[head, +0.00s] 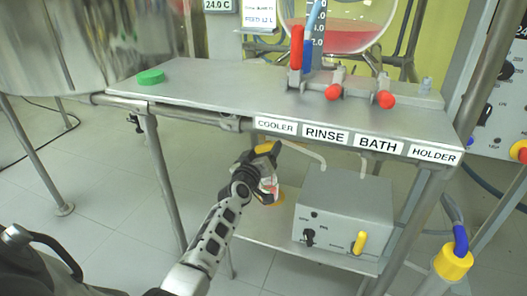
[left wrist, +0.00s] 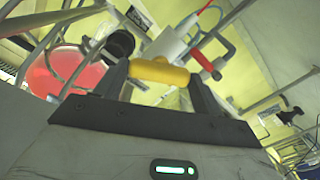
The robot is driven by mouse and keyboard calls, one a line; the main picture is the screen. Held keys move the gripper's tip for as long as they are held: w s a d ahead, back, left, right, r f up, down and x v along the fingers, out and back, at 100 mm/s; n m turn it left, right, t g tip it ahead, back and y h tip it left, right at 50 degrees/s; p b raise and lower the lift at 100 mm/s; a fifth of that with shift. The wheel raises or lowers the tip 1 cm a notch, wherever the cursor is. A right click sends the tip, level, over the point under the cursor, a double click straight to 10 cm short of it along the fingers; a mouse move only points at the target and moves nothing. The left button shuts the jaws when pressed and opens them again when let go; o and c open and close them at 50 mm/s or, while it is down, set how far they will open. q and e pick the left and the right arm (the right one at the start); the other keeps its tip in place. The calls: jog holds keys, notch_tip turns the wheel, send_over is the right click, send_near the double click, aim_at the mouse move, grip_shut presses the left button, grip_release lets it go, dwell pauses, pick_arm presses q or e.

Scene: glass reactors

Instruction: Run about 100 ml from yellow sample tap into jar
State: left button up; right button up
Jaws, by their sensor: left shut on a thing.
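The yellow tap handle (head: 264,147) shows under the front edge of the steel bench, left of the COOLER label. My left gripper (head: 270,168) is at this handle. In the left wrist view, the yellow handle (left wrist: 158,71) lies across between the two fingers of my left gripper (left wrist: 163,82), which are shut on it. A clear vessel, apparently the jar (head: 267,190), shows just below and behind the gripper, largely hidden. I cannot tell its fill level or whether liquid is running. My right gripper is not in view.
A green lid (head: 151,77) lies on the bench top (head: 215,95). A round flask (head: 345,35) of pink liquid hangs above it. A grey box (head: 345,212) with a yellow lever stands on the lower shelf, right of the gripper. Bench legs (head: 165,180) stand nearby.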

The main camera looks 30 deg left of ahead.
aim_at(265, 150)
pick_arm(q)
jog(key=shift+f, duration=0.1)
dwell(0.4)
jog(key=o, duration=1)
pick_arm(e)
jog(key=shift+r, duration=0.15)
pick_arm(q)
jog(key=shift+s, duration=0.15)
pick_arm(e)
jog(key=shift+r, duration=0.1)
pick_arm(q)
jog(key=shift+s+d+p, duration=0.15)
jog(key=shift+s+p, duration=0.15)
jog(key=shift+s, duration=0.05)
jog(key=p+v, duration=0.1)
jog(key=v, duration=0.2)
jog(key=p+v, duration=0.3)
jog(key=v, duration=0.9)
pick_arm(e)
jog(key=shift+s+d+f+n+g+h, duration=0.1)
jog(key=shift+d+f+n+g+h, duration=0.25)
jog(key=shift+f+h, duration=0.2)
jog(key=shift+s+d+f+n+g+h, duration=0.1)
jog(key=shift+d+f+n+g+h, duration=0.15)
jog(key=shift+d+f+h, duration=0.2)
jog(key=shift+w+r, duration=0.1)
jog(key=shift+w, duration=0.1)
